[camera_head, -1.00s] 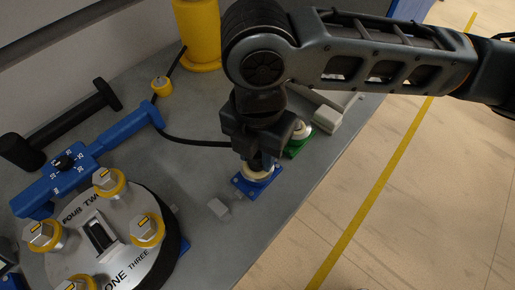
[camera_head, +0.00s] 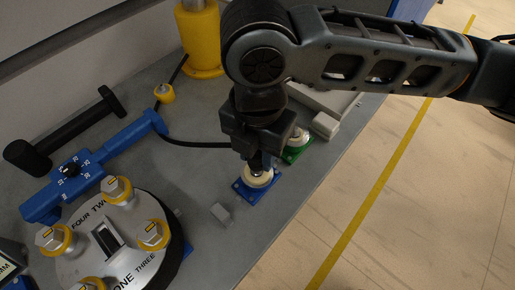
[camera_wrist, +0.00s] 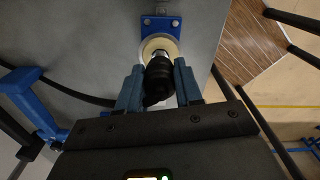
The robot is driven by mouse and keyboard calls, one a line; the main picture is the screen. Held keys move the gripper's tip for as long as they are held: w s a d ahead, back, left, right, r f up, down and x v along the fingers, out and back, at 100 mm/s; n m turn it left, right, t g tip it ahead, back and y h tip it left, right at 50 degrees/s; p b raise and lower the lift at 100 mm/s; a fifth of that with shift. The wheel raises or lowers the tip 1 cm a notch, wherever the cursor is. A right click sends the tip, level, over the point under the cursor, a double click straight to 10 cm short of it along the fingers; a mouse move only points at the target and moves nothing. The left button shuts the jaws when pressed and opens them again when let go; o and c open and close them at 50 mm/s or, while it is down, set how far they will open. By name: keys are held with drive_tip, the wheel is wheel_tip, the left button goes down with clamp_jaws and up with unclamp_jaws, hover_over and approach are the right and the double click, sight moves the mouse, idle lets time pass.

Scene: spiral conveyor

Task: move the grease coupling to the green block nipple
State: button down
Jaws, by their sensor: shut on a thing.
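My gripper (camera_head: 258,160) is above the blue block (camera_head: 243,190), pointing down. In the wrist view my gripper (camera_wrist: 158,88) has its two blue fingers on either side of the black grease coupling (camera_wrist: 158,78) and is shut on it. The coupling's tip is at the cream ring (camera_wrist: 146,46) on the blue block (camera_wrist: 160,21); I cannot tell whether it touches the nipple there. The green block (camera_head: 293,154), with a pale ring and nipple (camera_head: 298,138) on top, is just behind and to the right, partly hidden by my gripper.
A black hose (camera_head: 195,143) runs behind my gripper. A small grey block (camera_head: 221,212) lies in front of the blue block.

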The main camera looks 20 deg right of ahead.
drive_tip(key=shift+r, duration=0.3)
drive_tip(key=shift+r+p, duration=1.7)
drive_tip(key=shift+r, duration=0.25)
drive_tip(key=c, duration=1.4)
unclamp_jaws()
drive_tip(key=shift+c, duration=1.2)
drive_tip(key=w+d+r, duration=0.1)
drive_tip(key=w+d, duration=0.5)
drive_tip(key=d, duration=0.4)
drive_tip(key=shift+w+r, duration=0.2)
drive_tip(key=shift+w, duration=0.15)
drive_tip(key=shift+f, duration=0.1)
drive_tip(key=shift+f, duration=2.8)
